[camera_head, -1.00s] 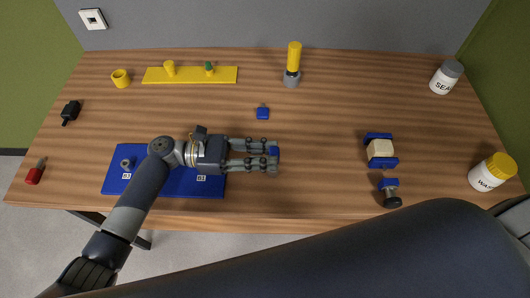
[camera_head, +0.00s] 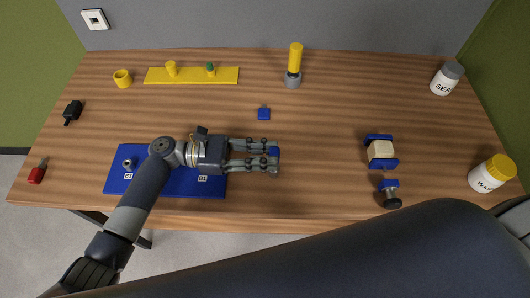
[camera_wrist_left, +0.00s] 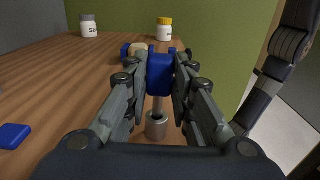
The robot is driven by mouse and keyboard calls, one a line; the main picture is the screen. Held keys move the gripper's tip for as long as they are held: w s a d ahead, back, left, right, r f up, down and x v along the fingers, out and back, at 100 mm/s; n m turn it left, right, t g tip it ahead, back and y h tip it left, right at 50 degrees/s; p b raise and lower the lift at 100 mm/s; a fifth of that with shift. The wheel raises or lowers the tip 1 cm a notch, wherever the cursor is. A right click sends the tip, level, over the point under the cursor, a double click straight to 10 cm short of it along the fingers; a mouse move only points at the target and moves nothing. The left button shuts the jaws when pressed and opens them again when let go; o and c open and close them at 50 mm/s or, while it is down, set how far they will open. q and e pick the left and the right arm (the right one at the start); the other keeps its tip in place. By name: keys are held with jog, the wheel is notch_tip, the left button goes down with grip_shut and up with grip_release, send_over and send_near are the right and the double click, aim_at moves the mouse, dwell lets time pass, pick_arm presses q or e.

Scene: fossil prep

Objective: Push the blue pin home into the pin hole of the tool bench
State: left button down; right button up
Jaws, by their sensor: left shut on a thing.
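My left gripper (camera_head: 273,160) is shut on a blue piece (camera_head: 274,151) that is possibly the blue pin. In the left wrist view its blue body (camera_wrist_left: 160,74) sits between the fingertips, with a thin metal shaft below it. The shaft leads down to a grey metal cylinder (camera_wrist_left: 156,126); I cannot tell whether they are joined or only touching. A small blue block (camera_head: 263,113) lies apart, beyond the gripper. It also shows in the left wrist view (camera_wrist_left: 12,135). I cannot make out a pin hole. My right gripper is out of view.
A blue board (camera_head: 135,187) lies under my left arm, with a metal post at its left. A blue holder with a cream block (camera_head: 381,150) and a dark-knobbed blue piece (camera_head: 389,187) are right. A yellow strip (camera_head: 220,76) and yellow-handled tool (camera_head: 295,58) stand behind.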

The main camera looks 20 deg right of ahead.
pick_arm(q)
jog(key=shift+s+f, duration=0.1)
jog(key=shift+f, duration=0.1)
dwell(0.3)
jog(key=shift+s+f+b, duration=0.1)
jog(key=shift+f+b, duration=0.25)
jog(key=shift+b, duration=0.05)
jog(key=shift+s, duration=0.1)
jog(key=shift+f, duration=0.1)
jog(key=shift+d, duration=0.1)
jog(key=shift+r+p, duration=0.45)
jog(key=shift+p, duration=0.2)
jog(key=shift+w+r, duration=0.25)
jog(key=shift+w, duration=0.15)
